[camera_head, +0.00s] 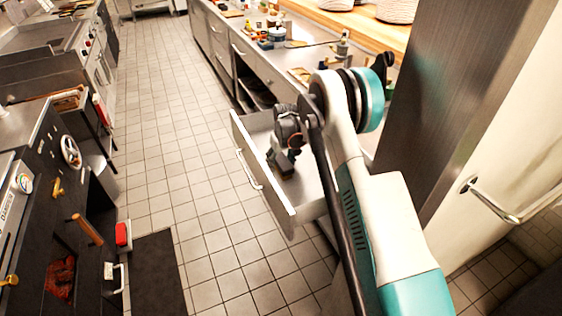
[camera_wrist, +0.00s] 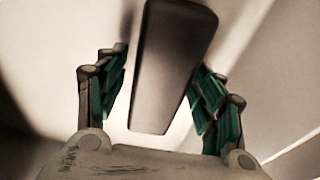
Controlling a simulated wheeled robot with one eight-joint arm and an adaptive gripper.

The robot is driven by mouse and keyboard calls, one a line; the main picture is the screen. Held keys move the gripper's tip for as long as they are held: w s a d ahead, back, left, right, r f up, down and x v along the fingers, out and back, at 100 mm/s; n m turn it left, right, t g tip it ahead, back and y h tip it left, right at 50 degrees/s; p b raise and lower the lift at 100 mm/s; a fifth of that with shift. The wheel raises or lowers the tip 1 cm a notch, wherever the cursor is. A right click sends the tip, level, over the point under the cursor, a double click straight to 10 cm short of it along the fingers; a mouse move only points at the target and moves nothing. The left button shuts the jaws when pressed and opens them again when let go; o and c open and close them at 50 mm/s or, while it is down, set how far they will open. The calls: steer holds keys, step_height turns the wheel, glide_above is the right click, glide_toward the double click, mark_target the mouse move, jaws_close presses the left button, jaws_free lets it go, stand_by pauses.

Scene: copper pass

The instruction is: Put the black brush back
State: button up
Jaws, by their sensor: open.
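A dark, smooth, block-like thing, probably the black brush (camera_wrist: 172,65), lies between the spread fingers of my gripper (camera_wrist: 161,78) in the wrist view. Its bristles do not show, and I cannot tell whether a finger touches it. In the head view my gripper (camera_head: 287,167) points down into a pulled-out pale drawer (camera_head: 281,205). My arm and gripper hide much of the drawer's inside, and the brush cannot be made out clearly there.
The drawer's handle (camera_head: 248,170) faces the tiled aisle (camera_head: 190,170). A steel counter (camera_head: 315,55) with bottles and utensils stands behind. A dark steel pillar (camera_head: 450,90) rises close to my arm's right. A stove (camera_head: 60,200) and a red-topped item (camera_head: 123,235) are at left.

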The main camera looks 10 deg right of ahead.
step_height(320, 180, up, 13)
steer(key=s+p, duration=0.2)
steer(key=p, duration=0.1)
step_height(320, 180, up, 13)
steer(key=t, duration=0.1)
glide_above(283, 162)
steer(key=s, duration=0.7)
steer(key=s+r+m+t, duration=0.1)
steer(key=s+r+t, duration=0.1)
steer(key=s+r, duration=0.9)
steer(key=s+m+t, duration=0.1)
steer(key=s+t, duration=0.1)
steer(key=s, duration=2.3)
steer(key=shift+a+f, duration=0.15)
steer(key=shift+f, duration=0.25)
